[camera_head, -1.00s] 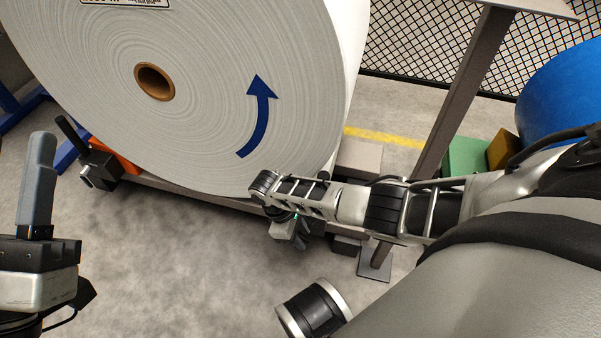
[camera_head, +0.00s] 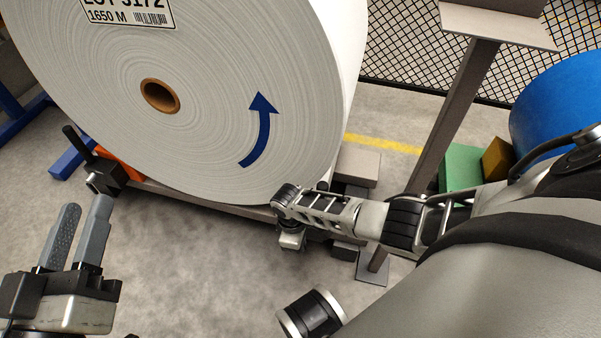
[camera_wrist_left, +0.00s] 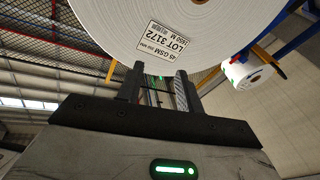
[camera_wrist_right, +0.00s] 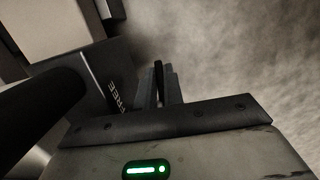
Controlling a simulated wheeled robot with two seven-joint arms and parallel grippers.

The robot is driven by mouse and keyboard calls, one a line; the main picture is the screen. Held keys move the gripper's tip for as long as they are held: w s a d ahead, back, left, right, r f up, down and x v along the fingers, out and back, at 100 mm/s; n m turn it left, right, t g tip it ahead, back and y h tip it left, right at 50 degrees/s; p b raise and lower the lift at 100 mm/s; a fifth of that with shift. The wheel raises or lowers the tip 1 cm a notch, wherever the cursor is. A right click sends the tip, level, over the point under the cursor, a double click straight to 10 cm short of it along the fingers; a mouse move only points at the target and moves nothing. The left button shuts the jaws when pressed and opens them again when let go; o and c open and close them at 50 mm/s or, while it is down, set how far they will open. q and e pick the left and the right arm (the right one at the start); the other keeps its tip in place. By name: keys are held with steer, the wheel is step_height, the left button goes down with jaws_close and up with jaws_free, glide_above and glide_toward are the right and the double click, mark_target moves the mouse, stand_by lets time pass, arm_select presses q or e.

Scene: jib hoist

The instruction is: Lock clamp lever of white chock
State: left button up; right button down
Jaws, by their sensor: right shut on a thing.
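A pale block (camera_head: 358,168), which looks like the white chock, sits by the lower right edge of the big paper roll (camera_head: 210,130). It seems to show in the right wrist view (camera_wrist_right: 75,25) beside a dark clamp body (camera_wrist_right: 95,85) marked FREE. My right gripper (camera_wrist_right: 160,88) is shut on a thin dark clamp lever (camera_wrist_right: 158,75) beside that body. In the head view, my right wrist hides most of the clamp. My left gripper (camera_head: 86,222) is open and empty at the lower left, with its fingers apart; they also show in the left wrist view (camera_wrist_left: 155,85).
An orange chock (camera_head: 122,162) with a black clamp (camera_head: 105,176) and raised lever stands left under the roll. A steel post (camera_head: 455,110) rises at the right, near green (camera_head: 462,165) and yellow (camera_head: 497,157) blocks and a blue drum (camera_head: 560,95).

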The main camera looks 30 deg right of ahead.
steer(key=c, duration=1.5)
jaws_free()
